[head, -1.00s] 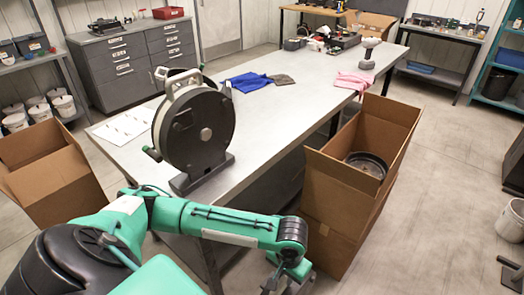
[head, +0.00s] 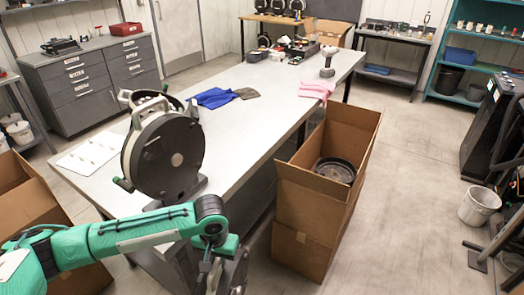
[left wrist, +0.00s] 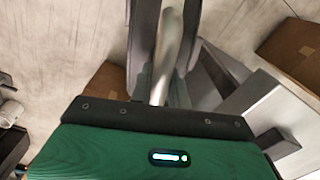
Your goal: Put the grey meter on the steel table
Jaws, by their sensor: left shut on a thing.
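The steel table (head: 262,120) runs from lower left to upper right in the head view. A large disc-shaped meter (head: 165,155) with a dark face and pale rim stands upright on its near end. My left gripper (head: 222,268) is in front of the table's near end, at the bottom of the head view. It is shut on a dark grey thing (head: 237,274), apparently the grey meter, partly cut off by the frame's lower edge. In the left wrist view, a pale metallic handle (left wrist: 165,55) lies between the fingers (left wrist: 162,75). My right gripper is not in view.
An open cardboard box (head: 312,200) with a dark round part (head: 335,170) inside stands right of the table. White sheets (head: 88,152), a blue cloth (head: 213,97) and a pink cloth (head: 312,88) lie on the tabletop. Its middle is clear.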

